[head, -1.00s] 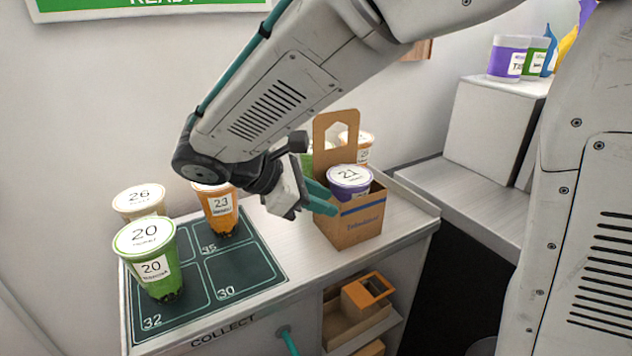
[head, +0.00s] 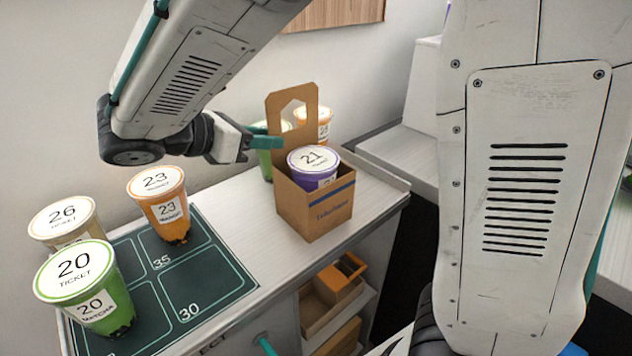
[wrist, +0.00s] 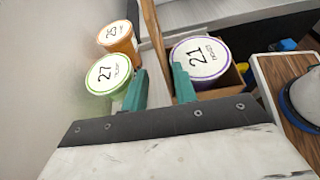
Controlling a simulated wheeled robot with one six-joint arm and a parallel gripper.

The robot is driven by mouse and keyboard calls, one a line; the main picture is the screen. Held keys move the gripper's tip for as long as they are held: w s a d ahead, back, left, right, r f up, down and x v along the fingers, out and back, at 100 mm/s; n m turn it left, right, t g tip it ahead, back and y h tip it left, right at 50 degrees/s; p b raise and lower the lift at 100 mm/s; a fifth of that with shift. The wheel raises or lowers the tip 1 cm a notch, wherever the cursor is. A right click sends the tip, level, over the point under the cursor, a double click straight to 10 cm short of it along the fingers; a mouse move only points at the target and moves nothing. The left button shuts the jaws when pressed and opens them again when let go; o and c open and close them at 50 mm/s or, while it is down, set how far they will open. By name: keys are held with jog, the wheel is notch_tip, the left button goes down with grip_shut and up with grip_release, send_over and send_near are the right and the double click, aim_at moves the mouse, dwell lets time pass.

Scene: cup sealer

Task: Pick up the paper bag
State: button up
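The paper bag (head: 325,212) is a brown carrier with a tall handle (head: 291,92) that has a cut-out. It stands upright on the counter with purple cup 21 (head: 313,162) in its front. My gripper (head: 272,135) is level with the lower handle, with its teal fingers pointing right at it. In the wrist view the fingers of my gripper (wrist: 160,72) are apart with a gap between them. The handle (wrist: 152,28) shows edge-on, in line with that gap. Contact cannot be told. Cup 21 (wrist: 198,60) is just right of the right finger.
Cups 27 (wrist: 108,74) and 25 (wrist: 117,36) stand beside the handle on its left. Cups 20 (head: 80,285), 23 (head: 158,200) and 26 (head: 63,217) stand on or by the dark collect mat (head: 205,290). The counter in front of the bag is clear.

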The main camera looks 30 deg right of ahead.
jog(key=x, duration=0.4)
jog(key=shift+s+d, duration=0.1)
jog(key=shift+d, duration=0.25)
grip_shut()
jog(key=shift+r, duration=0.1)
